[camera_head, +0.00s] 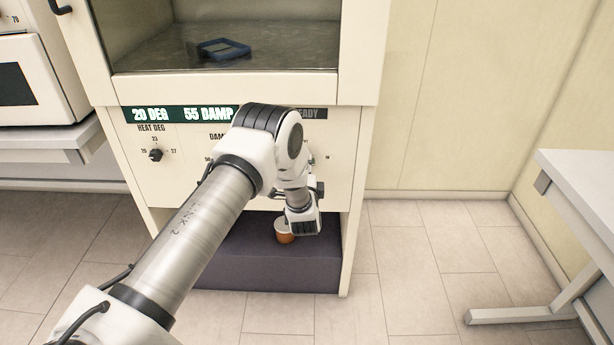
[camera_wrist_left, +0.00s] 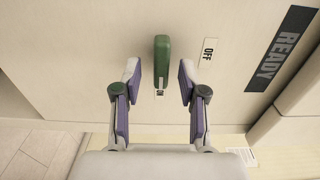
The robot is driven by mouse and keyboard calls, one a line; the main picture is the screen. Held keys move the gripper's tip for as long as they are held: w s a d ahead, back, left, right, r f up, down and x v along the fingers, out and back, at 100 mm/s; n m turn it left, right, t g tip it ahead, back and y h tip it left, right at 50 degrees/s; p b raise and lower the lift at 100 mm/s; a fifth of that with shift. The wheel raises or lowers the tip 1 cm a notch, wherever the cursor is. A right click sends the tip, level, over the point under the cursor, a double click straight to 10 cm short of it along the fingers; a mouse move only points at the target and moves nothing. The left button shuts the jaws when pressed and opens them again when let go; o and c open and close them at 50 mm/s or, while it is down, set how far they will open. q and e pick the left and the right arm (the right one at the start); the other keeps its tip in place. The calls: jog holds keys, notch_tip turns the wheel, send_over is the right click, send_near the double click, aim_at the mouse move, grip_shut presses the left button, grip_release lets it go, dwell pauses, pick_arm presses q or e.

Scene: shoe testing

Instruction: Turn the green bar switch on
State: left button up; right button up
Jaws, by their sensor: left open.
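The green bar switch (camera_wrist_left: 162,62) sticks out of the cream panel in the left wrist view. It stands between the two fingertips of my left gripper (camera_wrist_left: 159,78). The fingers are open, one on each side, with a visible gap to the bar. An OFF label (camera_wrist_left: 208,52) is to the right of the bar, and a second label (camera_wrist_left: 160,92), partly hidden, is at its lower end. In the head view my left arm hides the switch and the fingers. My right gripper is in neither view.
The cream machine (camera_head: 225,91) has a window, a display strip (camera_head: 180,114) and a heat dial (camera_head: 156,155). A small round white-and-orange object (camera_head: 284,232) shows beside my wrist, above the dark base block (camera_head: 230,265). A table (camera_head: 585,175) stands right; floor between is clear.

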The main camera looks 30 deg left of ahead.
pick_arm(q)
jog(key=v, duration=1.1)
jog(key=s+d+f+n+g+h+p, duration=0.1)
jog(key=s+d+f+g+h+p, duration=0.15)
jog(key=s+f, duration=0.45)
jog(key=s+d+f+g+h+p, duration=0.2)
jog(key=s+d+f+g+h, duration=0.2)
jog(key=s, duration=0.5)
jog(key=s+d+f+n+g+h, duration=0.1)
jog(key=s+d+f+n+g, duration=0.1)
jog(key=s, duration=0.8)
jog(key=s+d+f+n+g+h, duration=0.1)
jog(key=s+d+n+g+h, duration=0.1)
jog(key=s+d+n+g, duration=0.2)
jog(key=s+n+g, duration=0.3)
jog(key=s+n, duration=0.2)
jog(key=s, duration=0.1)
jog(key=shift+f, duration=0.35)
